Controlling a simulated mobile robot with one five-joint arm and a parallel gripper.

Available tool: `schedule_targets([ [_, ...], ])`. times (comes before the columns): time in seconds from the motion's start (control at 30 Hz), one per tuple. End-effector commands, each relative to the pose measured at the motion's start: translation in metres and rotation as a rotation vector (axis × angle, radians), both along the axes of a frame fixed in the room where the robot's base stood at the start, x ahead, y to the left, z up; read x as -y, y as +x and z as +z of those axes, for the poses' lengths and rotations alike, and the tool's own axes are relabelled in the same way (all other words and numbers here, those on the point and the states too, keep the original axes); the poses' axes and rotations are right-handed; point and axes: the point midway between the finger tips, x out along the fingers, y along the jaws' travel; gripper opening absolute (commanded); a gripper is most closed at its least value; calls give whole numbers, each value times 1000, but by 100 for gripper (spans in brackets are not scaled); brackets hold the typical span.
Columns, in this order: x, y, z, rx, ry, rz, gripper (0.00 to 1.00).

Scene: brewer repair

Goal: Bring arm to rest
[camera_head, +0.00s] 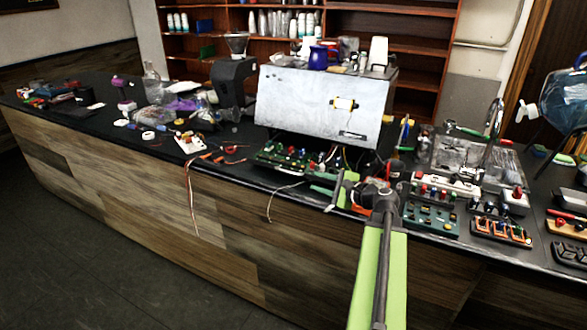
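My arm rises from the bottom of the head view, with a light green link and a dark tube. Its wrist is over the front edge of the dark counter (232,163). My gripper (328,192), with green parts, points left from the wrist, in front of the brewer (300,102). It is small and overlaps cluttered parts behind it, so I cannot tell whether its fingers are apart or hold anything. The brewer is a silver metal box with a yellow part on its front panel. Wires and a board with coloured parts (285,157) lie below the panel.
A black grinder (233,82) stands left of the brewer. Racks of coloured parts (500,231) crowd the counter at right, near a sink and faucet (495,118). A blue water bottle (565,98) is at far right. Loose wires hang over the front edge. The floor at left is clear.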

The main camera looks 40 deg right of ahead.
Motion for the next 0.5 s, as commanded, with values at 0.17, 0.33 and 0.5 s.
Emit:
schedule_targets([
  [0.17, -5, 3, 1, 0, 0, 8, 30],
  [0.33, -75, 45, 7, 0, 0, 128, 30],
  [0.5, -217, 94, 1, -49, -52, 358, 30],
])
